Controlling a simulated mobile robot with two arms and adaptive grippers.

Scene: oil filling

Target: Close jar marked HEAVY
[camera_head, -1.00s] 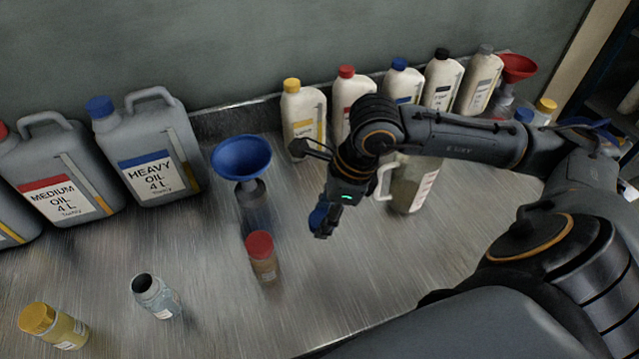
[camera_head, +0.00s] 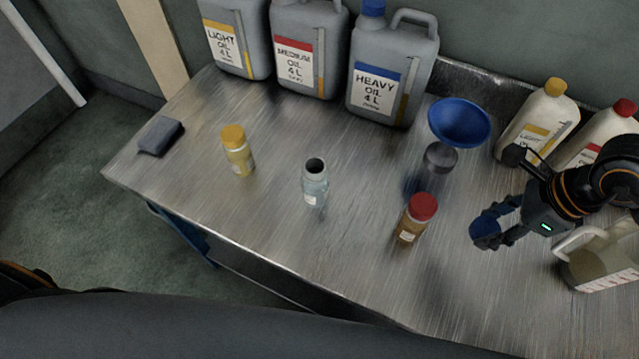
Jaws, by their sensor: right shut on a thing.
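An open small jar (camera_head: 315,185) with a dark mouth and no lid stands upright near the middle of the metal table; its label is too small to read. My right gripper (camera_head: 493,226) is shut on a blue lid (camera_head: 484,230) and holds it above the table, to the right of the open jar. A jar with a red lid (camera_head: 415,218) stands between them. A jar with a yellow lid (camera_head: 238,150) stands to the left of the open jar. My left gripper is not in view.
Large cans of light (camera_head: 235,40), medium (camera_head: 308,50) and heavy oil (camera_head: 390,68) stand at the back. A blue funnel (camera_head: 459,122) stands right of them. A measuring jug (camera_head: 603,262) is beside my right arm. A dark cloth-like block (camera_head: 160,135) lies at the left.

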